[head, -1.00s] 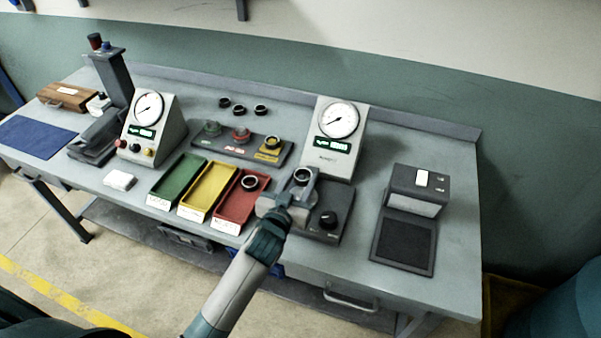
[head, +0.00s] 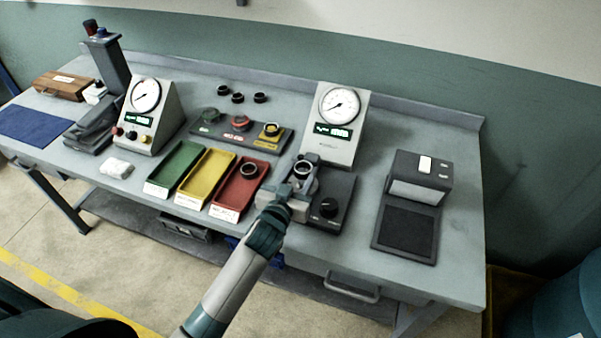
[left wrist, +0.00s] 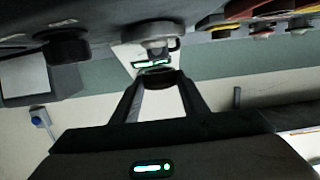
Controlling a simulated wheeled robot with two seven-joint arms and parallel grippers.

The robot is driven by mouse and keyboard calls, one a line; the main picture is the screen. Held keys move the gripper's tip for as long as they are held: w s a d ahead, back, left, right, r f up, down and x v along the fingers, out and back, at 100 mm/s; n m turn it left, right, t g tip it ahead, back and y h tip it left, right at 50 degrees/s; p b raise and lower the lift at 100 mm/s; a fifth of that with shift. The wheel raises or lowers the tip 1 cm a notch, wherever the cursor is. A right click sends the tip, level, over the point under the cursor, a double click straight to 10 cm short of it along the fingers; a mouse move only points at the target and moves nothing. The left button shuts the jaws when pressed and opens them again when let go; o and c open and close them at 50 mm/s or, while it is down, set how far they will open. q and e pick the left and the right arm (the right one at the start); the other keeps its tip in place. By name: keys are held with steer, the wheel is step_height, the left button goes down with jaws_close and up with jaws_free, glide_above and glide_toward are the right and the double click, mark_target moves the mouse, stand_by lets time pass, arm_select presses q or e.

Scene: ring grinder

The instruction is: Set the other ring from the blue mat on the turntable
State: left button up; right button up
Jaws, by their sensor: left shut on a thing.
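My left gripper (head: 298,182) is shut on a dark ring (head: 303,168) in front of the right-hand dial gauge (head: 340,115). The ring also shows between my fingertips in the left wrist view (left wrist: 157,76), with the gauge's post (left wrist: 157,45) close beyond it. I cannot tell whether the ring touches the gauge's base. The blue mat (head: 38,123) at the far left of the bench is bare. No turntable can be made out for certain. My right gripper is not in view.
A dark flat-fronted device (head: 418,178) stands farther right.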

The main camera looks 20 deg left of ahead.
mark_target(300, 189)
arm_select(q)
steer(key=shift+f+b, duration=0.55)
steer(key=shift+f, duration=0.25)
steer(key=shift+f+b, duration=0.8)
steer(key=shift+f, duration=0.35)
steer(key=o, duration=1.2)
steer(key=shift+s, duration=0.1)
